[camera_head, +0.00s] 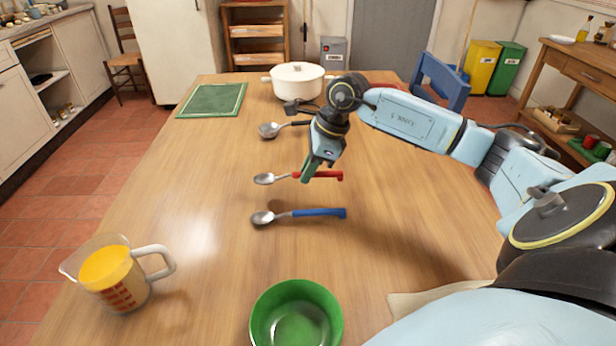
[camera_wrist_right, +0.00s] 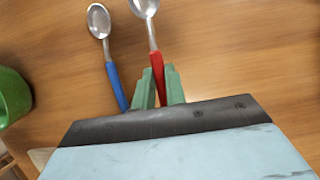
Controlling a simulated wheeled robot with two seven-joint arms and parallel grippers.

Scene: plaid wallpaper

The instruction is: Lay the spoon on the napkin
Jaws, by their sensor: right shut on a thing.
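The red-handled spoon (camera_head: 264,179) is at the middle of the table, with its bowl to the left. My right gripper (camera_head: 310,172) is shut on its red handle; the wrist view shows the red handle (camera_wrist_right: 156,66) between the green fingers. Whether the spoon still touches the table is unclear. A blue-handled spoon (camera_head: 318,213) lies nearer, and a black-handled spoon (camera_head: 270,130) lies farther back. A beige cloth (camera_head: 408,303), likely the napkin, lies at the near right, mostly hidden by my arm. My left gripper is not in view.
A green bowl (camera_head: 296,291) stands at the near edge and a measuring jug (camera_head: 114,281) of orange liquid at the near left. A white pot (camera_head: 297,80) and a green mat (camera_head: 212,99) are at the back. The table's left middle is clear.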

